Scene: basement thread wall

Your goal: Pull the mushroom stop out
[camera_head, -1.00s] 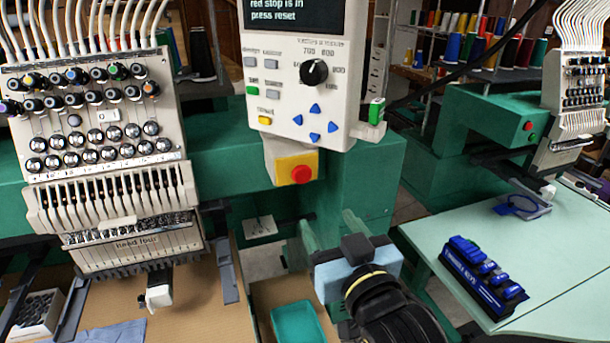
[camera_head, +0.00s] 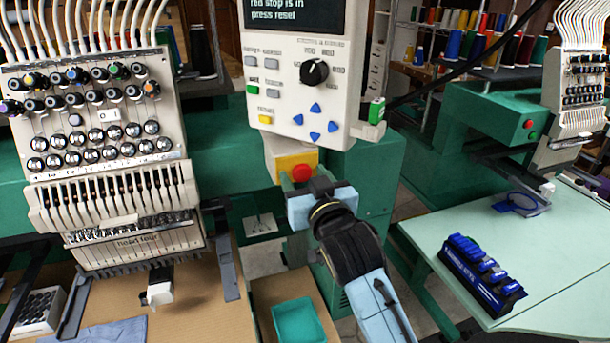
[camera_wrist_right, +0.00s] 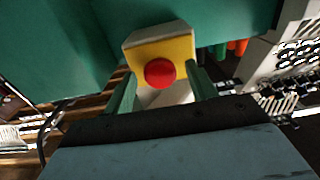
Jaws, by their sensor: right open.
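The red mushroom stop (camera_head: 301,173) sits on a yellow-faced box (camera_head: 278,160) below the control panel. In the right wrist view the red stop (camera_wrist_right: 160,73) shows in front of its yellow plate (camera_wrist_right: 180,48), between my two green fingers. My right gripper (camera_head: 299,186) is open and just in front of the stop, its fingers pointing at it. In the right wrist view the fingers (camera_wrist_right: 160,88) stand on either side of the stop with gaps, apart from it. My left gripper is not in view.
The control panel (camera_head: 300,75) with its screen, knob and blue arrow buttons hangs just above the box. The embroidery head (camera_head: 110,150) stands to the left. A teal tray (camera_head: 299,322) lies below. A pale green table (camera_head: 560,270) is at right.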

